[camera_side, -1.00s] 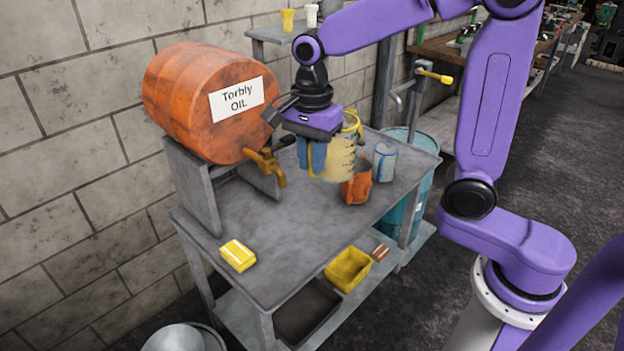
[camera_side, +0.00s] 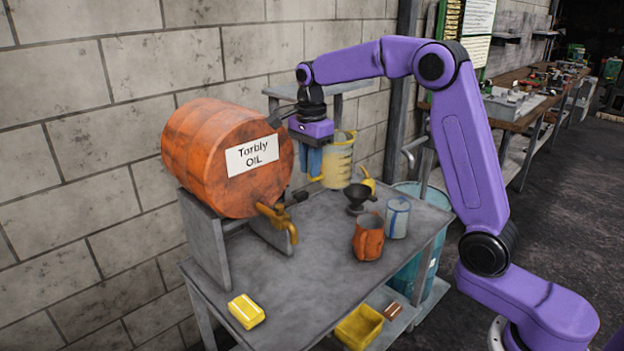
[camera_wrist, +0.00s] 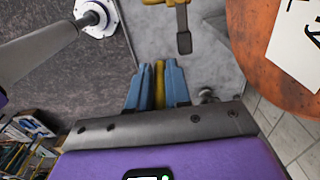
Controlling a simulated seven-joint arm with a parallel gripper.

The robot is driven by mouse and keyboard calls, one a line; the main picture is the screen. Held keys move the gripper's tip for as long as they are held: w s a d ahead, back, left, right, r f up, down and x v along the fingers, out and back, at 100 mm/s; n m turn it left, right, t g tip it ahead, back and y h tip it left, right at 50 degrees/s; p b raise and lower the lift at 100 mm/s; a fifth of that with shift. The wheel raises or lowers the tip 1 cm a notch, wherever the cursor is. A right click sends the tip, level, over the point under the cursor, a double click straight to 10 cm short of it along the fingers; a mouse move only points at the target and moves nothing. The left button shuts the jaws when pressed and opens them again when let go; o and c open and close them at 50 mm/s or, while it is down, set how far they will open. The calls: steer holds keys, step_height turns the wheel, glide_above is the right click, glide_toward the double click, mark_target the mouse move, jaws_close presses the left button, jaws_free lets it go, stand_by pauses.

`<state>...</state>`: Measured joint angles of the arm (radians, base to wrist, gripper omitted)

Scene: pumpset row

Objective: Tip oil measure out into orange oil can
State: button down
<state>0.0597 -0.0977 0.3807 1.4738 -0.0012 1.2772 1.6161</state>
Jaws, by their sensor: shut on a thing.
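The oil measure, a yellowish translucent jug with graduation marks (camera_side: 340,162), hangs roughly upright toward the back of the bench. My gripper (camera_side: 313,163) is left of it, its blue fingers shut on the yellow handle. The wrist view shows the fingers (camera_wrist: 157,88) with a yellow strip of handle (camera_wrist: 159,84) between them; the jug's body is hidden there. The orange oil can (camera_side: 368,238) stands upright on the bench, in front and to the right of the jug and apart from it. Its inside is not clearly visible.
A dark funnel (camera_side: 358,194), a yellow oiler (camera_side: 368,181) and a blue-white tin (camera_side: 398,217) stand near the orange can. The orange drum (camera_side: 205,155) with its brass tap (camera_side: 279,219) is left. A yellow block (camera_side: 246,311) lies at the front. Mid-bench is clear.

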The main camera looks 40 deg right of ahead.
steer(key=w+d+f, duration=0.3)
steer(key=d+f, duration=0.1)
steer(key=f, duration=0.1)
steer(key=shift+d+f+m, duration=0.3)
steer(key=shift+f+m, duration=0.05)
steer(key=shift+m, duration=0.05)
steer(key=shift+w, duration=0.1)
stand_by(0.4)
step_height(320, 180, down, 7)
steer(key=y, duration=0.1)
steer(key=shift+d, duration=0.35)
stand_by(0.3)
